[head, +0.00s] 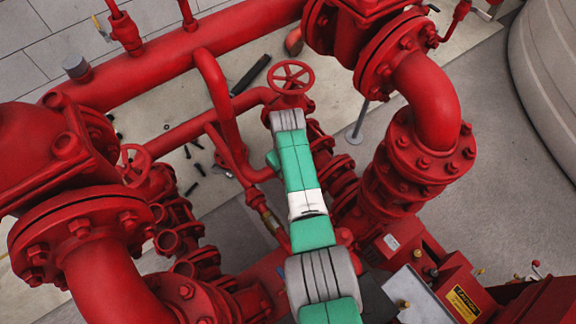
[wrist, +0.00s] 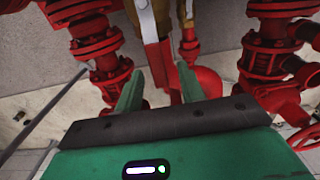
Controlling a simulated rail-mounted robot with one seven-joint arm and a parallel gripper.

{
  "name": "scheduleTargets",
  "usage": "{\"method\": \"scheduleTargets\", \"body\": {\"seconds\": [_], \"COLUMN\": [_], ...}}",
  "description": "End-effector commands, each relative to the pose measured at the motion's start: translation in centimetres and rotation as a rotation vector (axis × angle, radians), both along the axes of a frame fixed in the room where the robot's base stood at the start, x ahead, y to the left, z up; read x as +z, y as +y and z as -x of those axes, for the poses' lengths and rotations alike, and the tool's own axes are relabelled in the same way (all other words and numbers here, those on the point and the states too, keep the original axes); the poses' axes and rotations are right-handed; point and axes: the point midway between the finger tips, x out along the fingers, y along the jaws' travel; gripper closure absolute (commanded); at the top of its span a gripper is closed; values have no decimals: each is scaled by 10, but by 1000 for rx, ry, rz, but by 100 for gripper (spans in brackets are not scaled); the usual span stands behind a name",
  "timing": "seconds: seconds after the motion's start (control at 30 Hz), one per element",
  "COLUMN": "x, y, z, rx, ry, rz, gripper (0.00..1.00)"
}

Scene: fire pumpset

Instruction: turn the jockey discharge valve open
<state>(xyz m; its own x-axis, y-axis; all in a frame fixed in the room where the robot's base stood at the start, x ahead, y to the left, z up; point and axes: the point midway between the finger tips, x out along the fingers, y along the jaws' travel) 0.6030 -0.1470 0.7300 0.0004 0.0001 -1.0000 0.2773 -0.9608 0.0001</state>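Two red handwheels show in the head view, one on a pipe at the upper middle (head: 291,78) and one at the left (head: 135,165). No label tells which valve is the jockey discharge valve. My green arm reaches up the middle of the head view, just below the upper handwheel; its fingers cannot be made out there. In the wrist view my gripper (wrist: 160,90) has its two green fingers apart. Beyond and between them is a red and pale lever-like part (wrist: 157,58) beside a brass-coloured body (wrist: 131,38). Contact with it cannot be judged.
Red flanged pipework (head: 425,95) stands close on the right of my arm, and a large flanged pipe (head: 85,235) on the left. A red valve stack (wrist: 98,45) and another (wrist: 270,50) flank the fingers in the wrist view. Black bolts lie on the floor.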

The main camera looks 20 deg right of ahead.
Motion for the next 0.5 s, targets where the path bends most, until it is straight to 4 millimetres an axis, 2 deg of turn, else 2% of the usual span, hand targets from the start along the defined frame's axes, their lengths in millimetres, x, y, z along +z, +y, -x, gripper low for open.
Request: {"method": "scheduleTargets", "body": {"seconds": [0.17, 0.4, 0.5], "x": [6, 56, 70], "y": [0, 0, 0], "z": [0, 0, 0], "rx": [-1, 0, 0], "ry": [-1, -2, -1], "rz": [0, 0, 0], "gripper": [61, 61, 61]}}
